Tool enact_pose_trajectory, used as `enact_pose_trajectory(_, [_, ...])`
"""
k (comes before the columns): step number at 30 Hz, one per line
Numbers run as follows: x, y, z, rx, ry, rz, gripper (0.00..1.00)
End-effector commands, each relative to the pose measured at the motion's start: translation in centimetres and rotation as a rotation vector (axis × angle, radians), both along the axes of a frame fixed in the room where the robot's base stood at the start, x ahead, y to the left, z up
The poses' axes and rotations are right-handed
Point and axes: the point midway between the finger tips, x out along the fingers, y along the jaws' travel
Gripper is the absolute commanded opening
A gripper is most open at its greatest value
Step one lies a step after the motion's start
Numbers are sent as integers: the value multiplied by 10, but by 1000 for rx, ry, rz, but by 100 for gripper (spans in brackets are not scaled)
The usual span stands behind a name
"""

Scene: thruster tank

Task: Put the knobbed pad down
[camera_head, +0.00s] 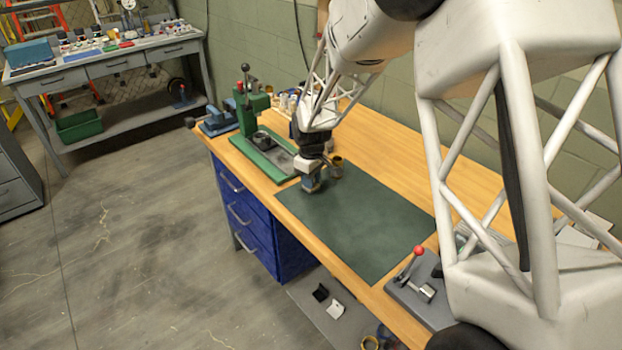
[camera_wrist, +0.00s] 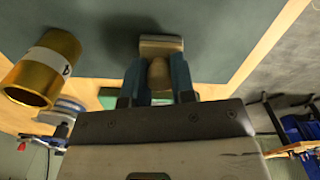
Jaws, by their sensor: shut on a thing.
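My gripper (camera_head: 311,187) is over the far left corner of the dark green mat (camera_head: 360,225) on the wooden bench. In the wrist view my gripper (camera_wrist: 157,75) has its two blue fingers shut on the tan knob of the knobbed pad (camera_wrist: 161,43). The pad's greyish metal body shows beyond the fingertips, low over the mat with a dark shadow beside it. I cannot tell whether it touches the mat. In the head view the pad is mostly hidden by the fingers.
A brass cylinder with a white label (camera_wrist: 45,65) stands close beside my gripper; it also shows in the head view (camera_head: 337,165). A green press (camera_head: 255,125) stands to the left. A red-knobbed lever fixture (camera_head: 415,275) is at the near right. The mat's middle is clear.

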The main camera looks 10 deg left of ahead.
Motion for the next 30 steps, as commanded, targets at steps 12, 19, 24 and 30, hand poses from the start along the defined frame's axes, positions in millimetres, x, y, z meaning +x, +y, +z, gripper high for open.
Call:
enact_pose_trajectory(12, [0, 0, -3, 0, 0, 0, 49])
enact_pose_trajectory(19, [0, 0, -3, 0, 0, 0, 49])
enact_pose_trajectory(24, [0, 0, 1, 0, -1, 0, 49])
enact_pose_trajectory(30, [0, 0, 18, 1, -3, 0, 49])
